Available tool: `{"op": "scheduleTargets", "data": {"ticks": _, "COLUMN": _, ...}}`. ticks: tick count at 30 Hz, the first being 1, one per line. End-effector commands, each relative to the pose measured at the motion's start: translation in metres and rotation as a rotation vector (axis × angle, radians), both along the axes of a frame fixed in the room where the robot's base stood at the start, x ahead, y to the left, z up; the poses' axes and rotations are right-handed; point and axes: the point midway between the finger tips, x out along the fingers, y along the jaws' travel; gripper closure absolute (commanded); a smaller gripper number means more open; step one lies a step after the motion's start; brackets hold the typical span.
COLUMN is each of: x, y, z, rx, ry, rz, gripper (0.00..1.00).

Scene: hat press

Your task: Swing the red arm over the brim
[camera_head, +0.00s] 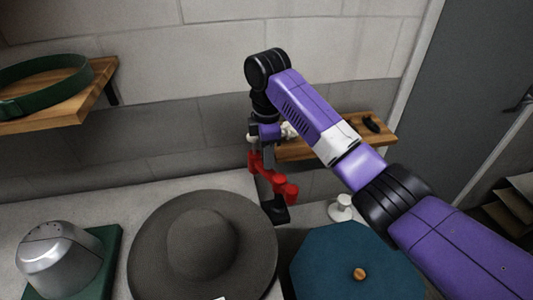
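The red arm (280,184) stands behind the grey hat, on a small black base (279,212). It has a short upright part at its left end and a thicker rounded part at its right. The wide-brimmed grey hat (203,244) lies in the front middle, and the red arm is beyond its upper right brim, not visibly over it. My gripper (261,152) points down just above the left end of the red arm. Its fingers are small and partly hidden, so I cannot tell whether they are open, shut or touching the red arm.
A teal octagonal piece with a wooden knob (325,255) is right of the hat. A metal dome (62,255) on a green base is at the left. A white knob (342,208) stands at the back. Wooden shelves (95,90) are on the wall.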

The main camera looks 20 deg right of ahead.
Motion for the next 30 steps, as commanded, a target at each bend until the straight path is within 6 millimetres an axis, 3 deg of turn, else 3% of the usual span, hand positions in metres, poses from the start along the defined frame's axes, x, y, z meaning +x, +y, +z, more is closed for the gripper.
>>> {"op": "scheduleTargets", "data": {"ticks": 7, "x": 0.0002, "y": -0.0002, "z": -0.0010, "rx": 0.000, "ry": -0.001, "rz": 0.000, "gripper": 0.66}}
{"op": "scheduleTargets", "data": {"ticks": 12, "x": 0.0001, "y": -0.0002, "z": -0.0009, "rx": 0.000, "ry": -0.001, "rz": -0.001, "gripper": 0.99}}
{"op": "scheduleTargets", "data": {"ticks": 30, "x": 0.0001, "y": -0.0001, "z": -0.0004, "rx": 0.000, "ry": 0.000, "rz": -0.001, "gripper": 1.00}}
